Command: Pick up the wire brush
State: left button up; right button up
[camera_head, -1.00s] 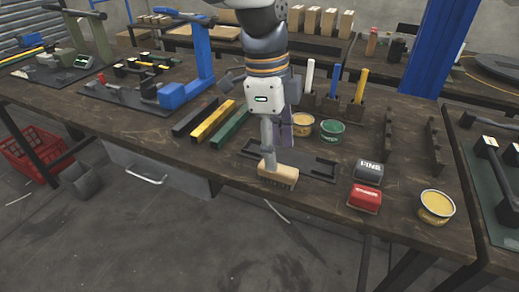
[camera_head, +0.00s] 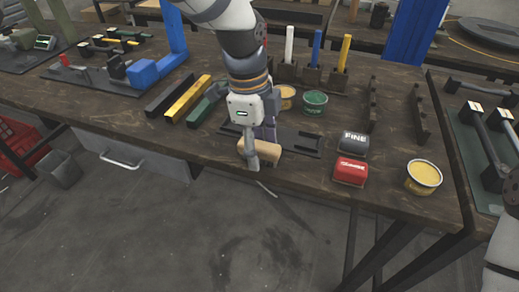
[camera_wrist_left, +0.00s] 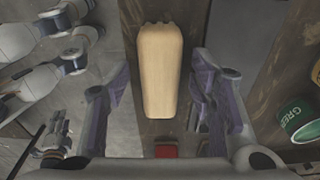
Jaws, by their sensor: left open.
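The wire brush (camera_head: 269,156), a pale wooden block, lies at the front edge of the dark tray (camera_head: 300,141) on the workbench. My left gripper (camera_head: 258,147) is open around it, with one finger in front of the block and the other behind. In the left wrist view the brush (camera_wrist_left: 160,72) sits between the two spread fingers (camera_wrist_left: 162,92), with a gap visible on each side. Its bristles are mostly hidden. Part of my right arm shows at the lower right edge of the head view, but its gripper does not.
A red block (camera_head: 350,171), a grey block marked FINE (camera_head: 354,144) and a yellow tin (camera_head: 423,177) stand to the right. A green tin (camera_head: 314,103) is behind. Coloured bars (camera_head: 188,99) lie to the left. The bench's front edge is close to the brush.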

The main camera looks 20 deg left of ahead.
pick_arm(q)
jog(key=shift+f, duration=0.2)
dwell(0.6)
grip_shut()
